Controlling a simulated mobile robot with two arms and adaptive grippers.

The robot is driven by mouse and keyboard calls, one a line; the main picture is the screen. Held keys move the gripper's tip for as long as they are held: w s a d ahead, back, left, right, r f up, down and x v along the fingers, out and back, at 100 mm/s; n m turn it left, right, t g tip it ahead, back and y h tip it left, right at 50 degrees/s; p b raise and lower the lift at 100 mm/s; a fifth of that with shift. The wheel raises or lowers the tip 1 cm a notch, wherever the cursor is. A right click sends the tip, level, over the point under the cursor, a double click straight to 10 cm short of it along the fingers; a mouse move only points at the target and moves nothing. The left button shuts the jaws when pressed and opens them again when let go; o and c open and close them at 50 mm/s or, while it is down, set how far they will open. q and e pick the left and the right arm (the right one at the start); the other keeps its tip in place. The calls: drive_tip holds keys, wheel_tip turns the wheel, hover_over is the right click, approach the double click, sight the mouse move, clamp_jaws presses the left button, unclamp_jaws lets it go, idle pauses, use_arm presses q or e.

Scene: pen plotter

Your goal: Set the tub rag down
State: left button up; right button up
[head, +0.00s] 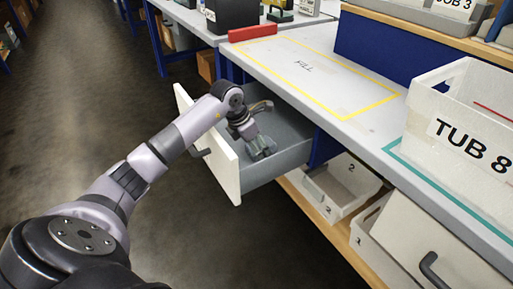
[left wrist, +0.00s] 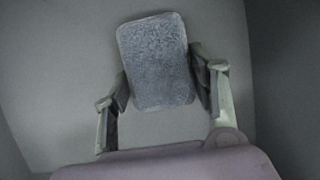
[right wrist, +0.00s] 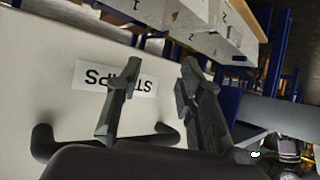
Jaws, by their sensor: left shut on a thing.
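The tub rag (left wrist: 155,62) is a small grey-blue textured pad with rounded corners. In the left wrist view it sits between the two fingers of my left gripper (left wrist: 160,92), which is shut on it. In the head view my left gripper (head: 262,149) is down inside the open drawer (head: 284,138), low over its grey floor. I cannot tell whether the rag touches the floor. My right gripper (right wrist: 155,75) shows only in the right wrist view. Its fingers are apart and empty, in front of a pale panel labelled STRIPS (right wrist: 115,78) with a dark handle (right wrist: 45,140).
The bench (head: 315,72) with a yellow-outlined FILL area runs above the drawer; that area is clear. A white TUB 8 (head: 435,125) stands at the right. Numbered white bins (head: 335,185) sit on the shelf below. Open floor lies left of the drawer.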

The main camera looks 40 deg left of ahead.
drive_tip(key=shift+w+r, duration=0.1)
use_arm(q)
drive_tip(key=o, duration=1.1)
drive_tip(key=p+v, duration=0.2)
drive_tip(key=v, duration=1)
drive_tip(key=shift+s+p, duration=0.1)
drive_tip(key=shift+p, duration=0.2)
use_arm(e)
drive_tip(key=s+d+f+g+h, duration=0.1)
drive_tip(key=s+d+f+g, duration=0.2)
drive_tip(key=s+f+g, duration=0.3)
drive_tip(key=s, duration=0.4)
drive_tip(key=shift+s+d+f+g+h, duration=0.3)
drive_tip(key=shift+d, duration=0.05)
